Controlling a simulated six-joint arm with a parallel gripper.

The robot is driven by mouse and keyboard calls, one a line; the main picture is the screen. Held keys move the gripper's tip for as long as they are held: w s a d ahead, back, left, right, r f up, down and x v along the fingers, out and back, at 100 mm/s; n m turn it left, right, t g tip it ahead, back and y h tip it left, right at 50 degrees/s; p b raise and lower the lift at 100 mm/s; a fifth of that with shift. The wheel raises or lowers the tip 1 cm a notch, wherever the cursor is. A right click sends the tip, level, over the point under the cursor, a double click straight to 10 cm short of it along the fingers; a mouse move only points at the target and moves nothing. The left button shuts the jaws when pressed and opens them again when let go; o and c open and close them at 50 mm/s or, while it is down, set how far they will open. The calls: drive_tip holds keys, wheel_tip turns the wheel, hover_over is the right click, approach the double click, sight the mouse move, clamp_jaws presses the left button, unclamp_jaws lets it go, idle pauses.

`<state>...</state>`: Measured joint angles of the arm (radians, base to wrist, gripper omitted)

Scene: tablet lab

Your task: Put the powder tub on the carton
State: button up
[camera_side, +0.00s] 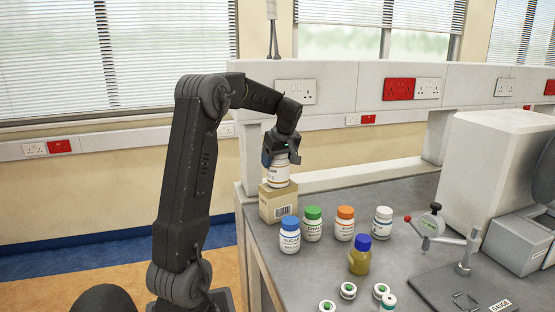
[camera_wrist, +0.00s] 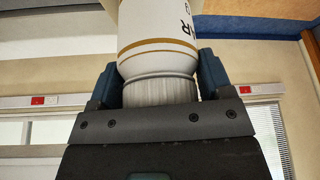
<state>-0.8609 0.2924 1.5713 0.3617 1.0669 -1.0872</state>
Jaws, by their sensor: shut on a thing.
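The powder tub (camera_side: 278,174) is a white tub with a tan band and dark lettering. It is upright at the top of the cardboard carton (camera_side: 278,205), which has a barcode on its front. The side view does not clearly show whether the tub's base touches the carton. My gripper (camera_side: 281,155) is above the carton and shut on the tub's top. In the wrist view the tub (camera_wrist: 158,40) has its ribbed white cap between the two blue fingers of my gripper (camera_wrist: 160,85).
Tubs with blue (camera_side: 290,236), green (camera_side: 312,224), orange (camera_side: 345,224) and white (camera_side: 383,223) caps stand right of the carton. A yellow bottle (camera_side: 359,257) and small vials (camera_side: 348,291) are nearer. A gauge stand (camera_side: 463,265) and a grey machine (camera_side: 495,180) are at right.

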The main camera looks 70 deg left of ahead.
drive_tip(key=shift+f, duration=0.1)
drive_tip(key=o, duration=1.1)
drive_tip(key=v, duration=1.2)
drive_tip(key=w+d+m+t, duration=0.1)
drive_tip(key=d+m, duration=0.3)
drive_tip(key=d, duration=0.4)
drive_tip(key=s+d+m+t+h, duration=0.1)
drive_tip(key=d+m+t, duration=0.35)
drive_tip(key=d, duration=0.75)
drive_tip(key=s+d+f+m+h, duration=0.1)
drive_tip(key=s+d+f+m, duration=0.3)
drive_tip(key=d, duration=0.4)
drive_tip(key=s+d+f+m+t+h, duration=0.1)
drive_tip(key=s+d+f+m+h, duration=0.1)
drive_tip(key=s+d+f+m, duration=0.3)
drive_tip(key=s+d+m, duration=0.1)
drive_tip(key=d+m, duration=0.2)
drive_tip(key=shift+s+d+f, duration=0.2)
drive_tip(key=shift+s+f, duration=0.05)
drive_tip(key=shift+s, duration=0.05)
